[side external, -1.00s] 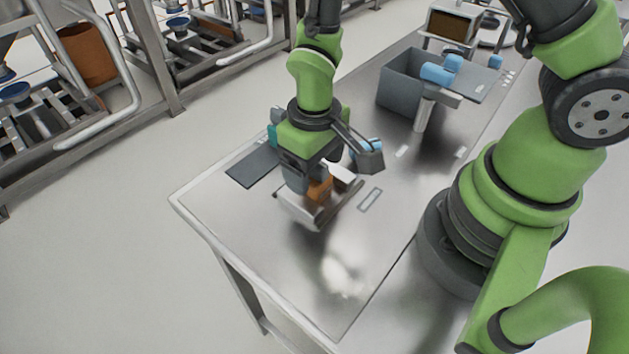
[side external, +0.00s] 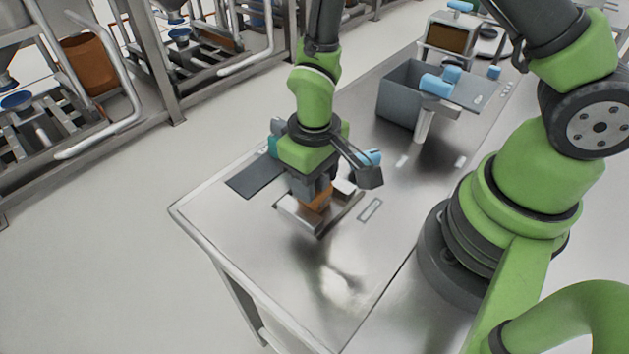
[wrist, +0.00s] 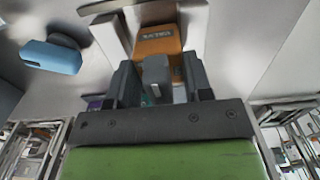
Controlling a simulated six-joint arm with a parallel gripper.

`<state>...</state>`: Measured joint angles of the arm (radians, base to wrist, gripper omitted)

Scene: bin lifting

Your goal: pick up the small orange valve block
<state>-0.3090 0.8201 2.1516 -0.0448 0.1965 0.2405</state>
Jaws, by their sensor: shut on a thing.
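The small orange valve block (side external: 319,202) sits between two pale metal bars of a fixture (side external: 297,213) near the left end of the steel table. My gripper (side external: 313,190) points down over it, with its fingers at the top of the block. In the wrist view the orange block (wrist: 158,42) shows a dark label, and a grey upright part stands between my two dark fingers. My gripper is shut on the block. The fingers hide part of it, and I cannot tell whether it is clear of the table.
A dark flat plate (side external: 255,175) lies left of the fixture. Light blue items stand close behind my gripper; one blue piece (wrist: 52,57) shows in the wrist view. A grey bin (side external: 398,97) with a blue-topped stand (side external: 424,122) is farther back. The front table area is clear.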

